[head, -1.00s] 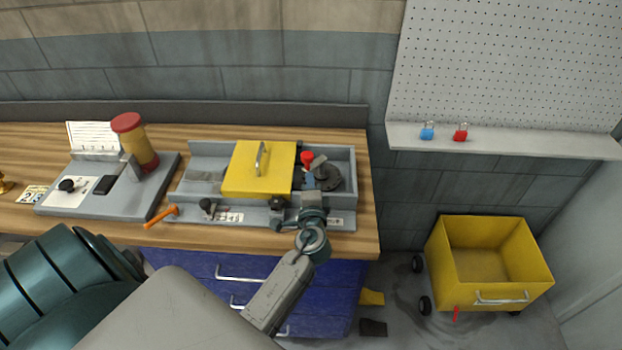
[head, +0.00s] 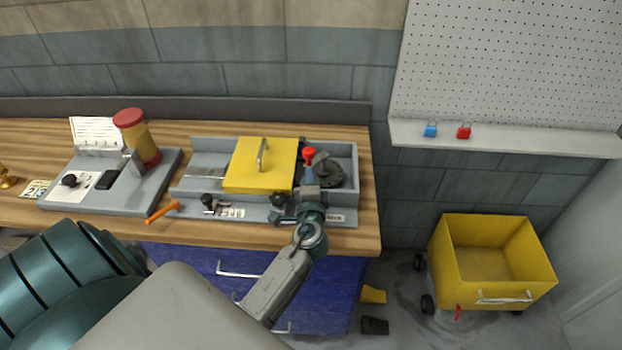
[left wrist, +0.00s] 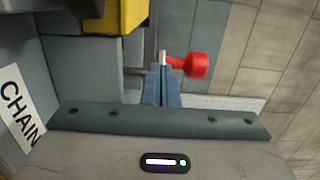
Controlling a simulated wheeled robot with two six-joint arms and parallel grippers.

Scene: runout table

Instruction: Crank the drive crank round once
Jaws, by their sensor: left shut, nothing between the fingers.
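The drive crank has a red knob (head: 309,152) and a dark round hub (head: 328,173) at the right end of the grey runout unit (head: 345,152). My left gripper (head: 308,176) is low over that end, just on the near side of the red knob. In the left wrist view its blue fingers (left wrist: 162,86) are together with nothing between them. The red knob (left wrist: 198,65) lies right beside the fingertips, its stem pointing at them. I cannot tell whether they touch. My gripper and wrist hide part of the unit's front. My right gripper is not in view.
A yellow cover (head: 258,165) with a handle sits left of the crank. Black knobs are on the front ledge, and an orange-handled lever (head: 162,211) is at the left. A grey panel base (head: 110,190) with a red-topped yellow cylinder (head: 137,138) stands farther left. A yellow cart (head: 490,270) is on the floor.

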